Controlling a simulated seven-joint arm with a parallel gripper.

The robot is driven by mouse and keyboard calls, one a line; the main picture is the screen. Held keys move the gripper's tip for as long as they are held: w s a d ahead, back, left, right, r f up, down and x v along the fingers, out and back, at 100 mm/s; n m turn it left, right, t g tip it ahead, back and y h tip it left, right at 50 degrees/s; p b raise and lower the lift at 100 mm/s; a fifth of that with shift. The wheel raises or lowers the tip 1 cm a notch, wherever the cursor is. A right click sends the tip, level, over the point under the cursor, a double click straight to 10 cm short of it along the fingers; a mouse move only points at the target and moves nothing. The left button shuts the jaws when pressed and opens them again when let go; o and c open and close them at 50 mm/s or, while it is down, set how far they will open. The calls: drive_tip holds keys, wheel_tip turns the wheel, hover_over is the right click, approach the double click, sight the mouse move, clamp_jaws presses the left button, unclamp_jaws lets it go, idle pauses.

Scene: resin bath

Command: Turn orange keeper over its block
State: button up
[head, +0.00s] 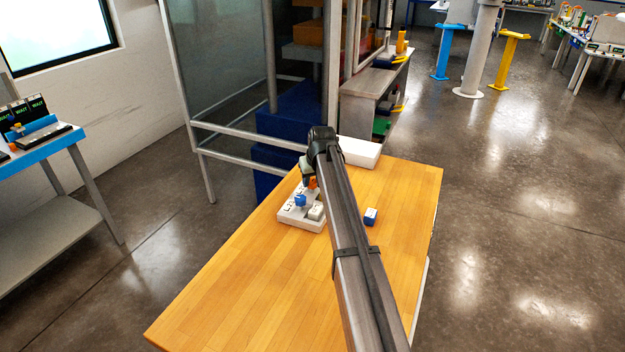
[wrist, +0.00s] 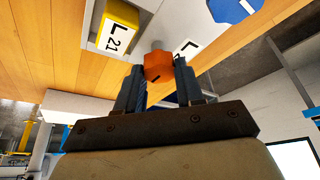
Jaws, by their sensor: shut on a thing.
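The orange keeper (wrist: 158,67) sits between the two fingers of my gripper (wrist: 157,80) in the wrist view, and the fingers are shut on it. In the head view the orange keeper (head: 313,183) shows as a small patch at the far end of a white base (head: 298,223), beside my gripper (head: 308,178). A blue keeper (head: 300,200) stands on the same base and also shows in the wrist view (wrist: 232,8). A yellow-sided block marked L 21 (wrist: 117,27) shows near the orange keeper. The orange keeper's own block is mostly hidden.
The base rests on a wooden table (head: 240,290). A small blue-and-white block (head: 371,216) lies on the table right of my arm. A white box (head: 359,151) stands at the table's far edge. The table's near left part is clear. A metal-framed enclosure (head: 250,140) stands behind.

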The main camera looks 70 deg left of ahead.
drive_tip(key=shift+m, duration=0.3)
drive_tip(key=m+t, duration=0.1)
drive_tip(key=m, duration=0.2)
drive_tip(key=shift+s+m+t, duration=0.15)
drive_tip(key=shift+m+t, duration=0.15)
drive_tip(key=shift+t, duration=0.1)
drive_tip(key=m+t+h, duration=0.1)
drive_tip(key=m, duration=0.3)
drive_tip(key=shift+a, duration=0.2)
drive_tip(key=m+h, duration=0.1)
drive_tip(key=m, duration=0.1)
drive_tip(key=m+t, duration=0.1)
drive_tip(key=m, duration=0.2)
drive_tip(key=shift+s+a+h, duration=0.1)
drive_tip(key=shift+s+h, duration=0.05)
drive_tip(key=shift+h, duration=0.25)
drive_tip(key=shift+m+t+h, duration=0.4)
drive_tip(key=shift+m+h, duration=0.3)
drive_tip(key=shift+m, duration=1.5)
drive_tip(key=o, duration=1)
drive_tip(key=shift+o, duration=0.2)
